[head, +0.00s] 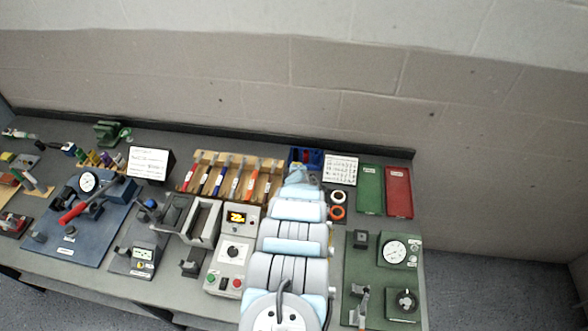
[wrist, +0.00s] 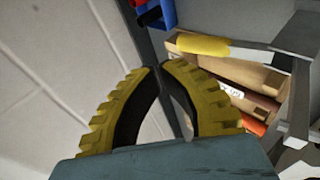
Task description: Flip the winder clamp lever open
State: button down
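I cannot tell for sure which part is the winder clamp lever. A red-handled lever (head: 75,213) lies tilted on the blue plate (head: 55,240) at the left in the head view. My gripper (head: 297,166) is over the back of the bench, away from both levers. In the wrist view its yellow ridged fingers (wrist: 159,67) come together at the tips, with nothing seen between them.
A wooden rack (head: 228,180) of coloured-handled tools stands left of my gripper. A blue bin (head: 308,157) is close beside it. Green (head: 370,190) and red (head: 398,192) trays lie at the back right. A control box (head: 232,250) with a display stands left of my arm.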

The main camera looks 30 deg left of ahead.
notch_tip(320, 180, up, 8)
jog(key=s+d+p, duration=0.1)
jog(key=d+p, duration=0.1)
jog(key=p, duration=0.1)
jog(key=shift+s+r, duration=0.2)
jog(key=shift+s, duration=0.05)
jog(key=shift+d, duration=0.15)
dwell(0.7)
